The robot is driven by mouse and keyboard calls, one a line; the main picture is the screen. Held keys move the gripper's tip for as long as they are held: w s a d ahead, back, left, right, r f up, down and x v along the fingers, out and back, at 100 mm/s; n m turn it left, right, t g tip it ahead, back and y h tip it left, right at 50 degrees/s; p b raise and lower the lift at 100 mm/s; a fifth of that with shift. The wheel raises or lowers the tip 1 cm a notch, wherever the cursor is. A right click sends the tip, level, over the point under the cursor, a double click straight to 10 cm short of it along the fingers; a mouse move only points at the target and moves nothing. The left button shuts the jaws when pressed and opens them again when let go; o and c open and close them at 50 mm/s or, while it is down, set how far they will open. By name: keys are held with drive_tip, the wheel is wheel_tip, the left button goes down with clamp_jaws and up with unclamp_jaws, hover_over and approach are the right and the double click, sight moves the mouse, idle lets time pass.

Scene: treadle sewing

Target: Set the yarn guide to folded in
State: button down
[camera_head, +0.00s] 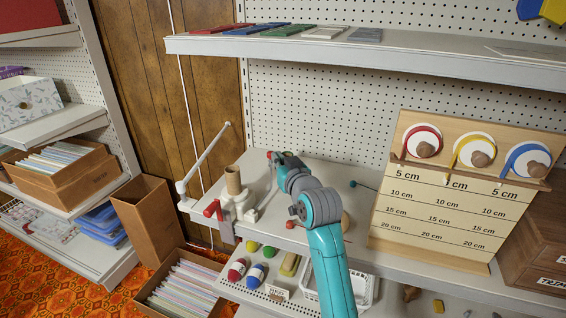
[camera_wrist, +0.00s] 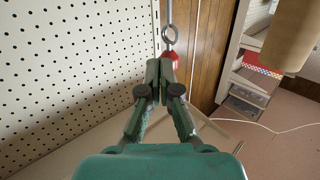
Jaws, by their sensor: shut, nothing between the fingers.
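The yarn guide (camera_head: 204,157) is a thin pale rod on the winder. It slants up and rightward from a short post at the winder's left. The winder (camera_head: 238,204) has a white body, a brown cardboard tube (camera_head: 233,180) and a red handle (camera_head: 212,208). The tube also shows at upper right in the wrist view (camera_wrist: 282,35). My gripper (camera_head: 271,156) is shut and empty, right of the guide, apparently apart from it. A small red spot shows at its tips; I cannot tell what it is.
A long shelf (camera_head: 375,57) with coloured flat pieces overhangs the counter. A wooden board with yarn spools (camera_head: 440,213) stands at the right. Pegboard (camera_head: 330,100) closes the back. Small yarn skeins (camera_head: 256,275) lie on the shelf below.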

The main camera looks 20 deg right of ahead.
drive_tip(key=shift+w+a, duration=0.2)
drive_tip(key=shift+w, duration=0.15)
idle(0.4)
